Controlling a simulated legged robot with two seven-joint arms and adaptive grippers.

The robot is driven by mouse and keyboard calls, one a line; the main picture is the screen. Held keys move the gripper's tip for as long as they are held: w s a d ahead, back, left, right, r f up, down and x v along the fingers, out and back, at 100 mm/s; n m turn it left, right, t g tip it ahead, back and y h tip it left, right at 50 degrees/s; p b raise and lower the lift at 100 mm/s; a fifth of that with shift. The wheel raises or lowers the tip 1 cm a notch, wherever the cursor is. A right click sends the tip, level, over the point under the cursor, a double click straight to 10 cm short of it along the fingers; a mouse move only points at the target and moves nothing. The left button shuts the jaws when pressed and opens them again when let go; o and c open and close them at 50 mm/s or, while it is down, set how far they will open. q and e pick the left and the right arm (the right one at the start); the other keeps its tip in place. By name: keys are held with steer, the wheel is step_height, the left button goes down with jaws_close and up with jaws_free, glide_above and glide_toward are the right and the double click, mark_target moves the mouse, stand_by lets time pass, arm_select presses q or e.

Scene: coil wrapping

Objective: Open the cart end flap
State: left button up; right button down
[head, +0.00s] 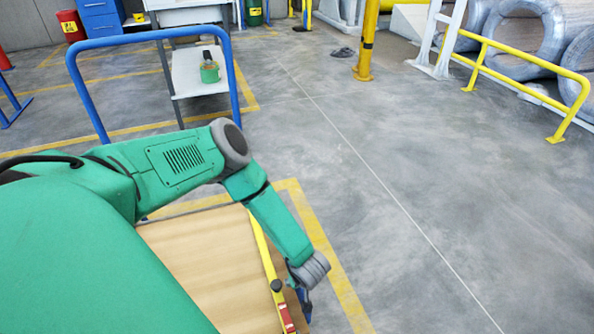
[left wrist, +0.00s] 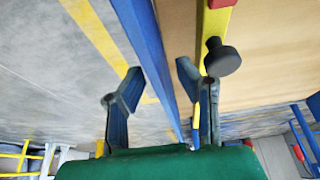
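The cart's wooden deck (head: 205,262) lies below my green left arm, with the cart's blue tube handle (head: 150,38) at its far end. Along the deck's right edge runs a yellow strip (head: 264,247) with a red section and a black knob (head: 276,285). The strip (left wrist: 215,28) and knob (left wrist: 222,57) also show in the left wrist view. My left gripper (head: 305,298) is at that edge; in the left wrist view its fingers (left wrist: 158,75) are apart. A blue bar (left wrist: 148,45) passes between them, without clear contact. My right gripper is out of view.
Open grey floor (head: 420,220) with yellow lines lies right of the cart. A yellow rail (head: 520,65) and large wire coils (head: 520,30) stand at the upper right. A yellow post (head: 367,45) and a shelf (head: 200,72) with a green container stand farther back.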

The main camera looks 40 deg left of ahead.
mark_target(297, 294)
arm_select(q)
steer(key=shift+w+f+b, duration=0.15)
steer(key=shift+f+b, duration=0.1)
steer(key=shift+f, duration=0.35)
steer(key=shift+w+f+b, duration=0.15)
steer(key=shift+f+b, duration=0.05)
steer(key=shift+f, duration=0.35)
steer(key=shift+a+f, duration=0.2)
steer(key=shift+a, duration=0.15)
steer(key=shift+f, duration=0.1)
jaws_close()
steer(key=shift+d, duration=0.25)
